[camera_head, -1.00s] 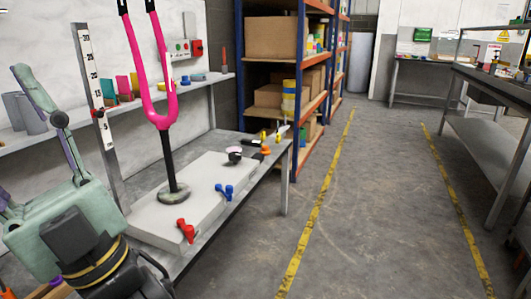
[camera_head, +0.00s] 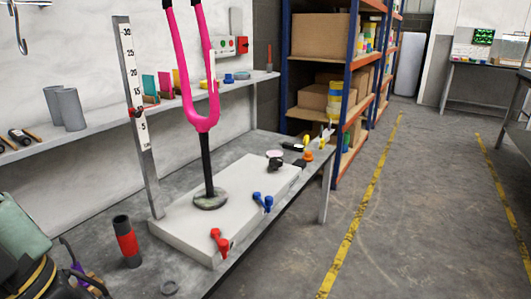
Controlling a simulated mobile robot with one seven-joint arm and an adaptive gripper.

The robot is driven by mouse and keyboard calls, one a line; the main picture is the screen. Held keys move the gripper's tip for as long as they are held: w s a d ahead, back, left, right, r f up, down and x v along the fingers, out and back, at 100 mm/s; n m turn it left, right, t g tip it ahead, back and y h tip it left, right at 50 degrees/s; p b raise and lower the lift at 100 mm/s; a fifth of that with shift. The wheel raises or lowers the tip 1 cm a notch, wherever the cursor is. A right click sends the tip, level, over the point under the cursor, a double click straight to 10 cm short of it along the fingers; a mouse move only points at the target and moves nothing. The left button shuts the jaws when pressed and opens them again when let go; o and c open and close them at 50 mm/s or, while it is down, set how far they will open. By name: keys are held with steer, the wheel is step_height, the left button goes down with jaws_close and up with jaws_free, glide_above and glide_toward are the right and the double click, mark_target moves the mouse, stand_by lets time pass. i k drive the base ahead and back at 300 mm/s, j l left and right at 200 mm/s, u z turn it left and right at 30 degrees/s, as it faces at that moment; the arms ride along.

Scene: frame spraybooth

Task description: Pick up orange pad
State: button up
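A thin orange panel (camera_head: 178,79), likely the orange pad, stands on the wall shelf (camera_head: 95,133). It is the rightmost of a short row, beside a pink panel (camera_head: 165,84) and a green panel (camera_head: 149,86). The pink fork is just to its right and in front of it. A small orange round piece (camera_head: 308,156) also lies at the far end of the bench; I cannot tell whether it is a pad. Only part of my green and black arm shows at the lower left. My gripper's fingers are not in view.
The pink fork (camera_head: 203,120) stands upright on a white slab (camera_head: 180,231) on the bench, behind red (camera_head: 220,240) and blue (camera_head: 262,201) clamps. A ruler post (camera_head: 138,120) rises left of it. A black-red cylinder (camera_head: 127,243) stands near. The right floor is clear.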

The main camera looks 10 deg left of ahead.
mark_target(308, 157)
steer(key=i+l+u, duration=0.45)
steer(key=i+l, duration=1.3)
steer(key=l, duration=0.15)
steer(key=i+j, duration=0.1)
steer(key=i, duration=0.35)
steer(key=i+j, duration=0.15)
steer(key=i, duration=0.3)
